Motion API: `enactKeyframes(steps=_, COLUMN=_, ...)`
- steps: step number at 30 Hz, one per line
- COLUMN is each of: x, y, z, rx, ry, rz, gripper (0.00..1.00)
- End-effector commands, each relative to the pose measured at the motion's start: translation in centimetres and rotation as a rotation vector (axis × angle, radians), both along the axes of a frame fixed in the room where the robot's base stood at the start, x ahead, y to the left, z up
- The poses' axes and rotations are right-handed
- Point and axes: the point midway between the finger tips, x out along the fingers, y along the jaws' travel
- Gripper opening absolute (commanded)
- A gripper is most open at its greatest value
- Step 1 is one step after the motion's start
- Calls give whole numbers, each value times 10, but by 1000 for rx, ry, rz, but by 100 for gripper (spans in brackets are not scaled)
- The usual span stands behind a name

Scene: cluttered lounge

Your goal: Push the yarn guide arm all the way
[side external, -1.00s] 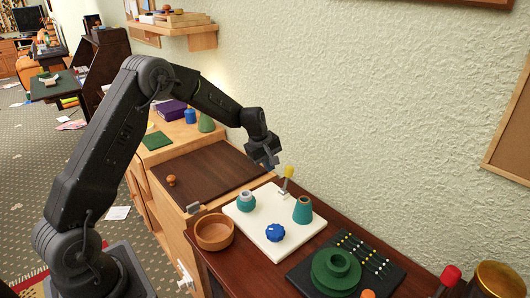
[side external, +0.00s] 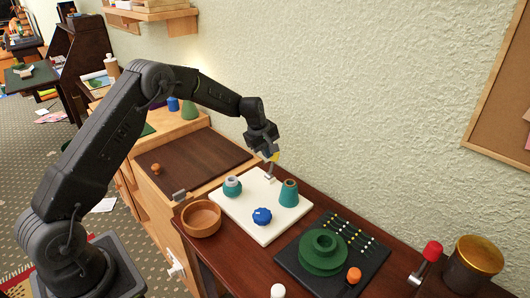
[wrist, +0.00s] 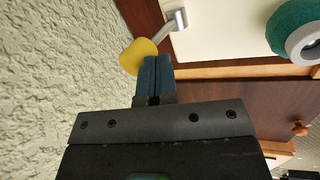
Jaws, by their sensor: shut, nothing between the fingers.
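The yarn guide arm is a short metal lever (side external: 270,176) with a yellow knob (side external: 275,157), standing at the back edge of a white board (side external: 228,208). It leans slightly right in the side external view. My gripper (side external: 269,154) is shut and empty, right at the knob and partly covering it. In the wrist view, the fingertips (wrist: 155,61) are beside the yellow knob (wrist: 138,56), which is at their left. They look very close; I cannot tell whether they touch. The metal lever (wrist: 174,21) runs up and right from the knob.
Green discs (side external: 323,252) on a black panel and a red-topped lever (side external: 432,251) lie to the right. The textured wall is close behind.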

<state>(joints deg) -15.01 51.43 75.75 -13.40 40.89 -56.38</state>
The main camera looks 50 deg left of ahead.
Motion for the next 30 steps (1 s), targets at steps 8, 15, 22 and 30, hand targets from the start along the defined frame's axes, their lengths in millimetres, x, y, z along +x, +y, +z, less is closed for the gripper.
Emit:
enactKeyframes(steps=8, x=7, y=-3, z=-2, rx=-1, ry=-2, rz=-1, gripper=0)
enactKeyframes(steps=15, x=5, y=-2, z=-1, rx=-1, ry=-3, rz=-1, gripper=0)
enactKeyframes(steps=22, x=-22, y=6, z=10, rx=-1, ry=0, rz=2, gripper=0)
enactKeyframes(steps=30, x=-40, y=15, z=63, rx=1, ry=-1, rz=-2, gripper=0)
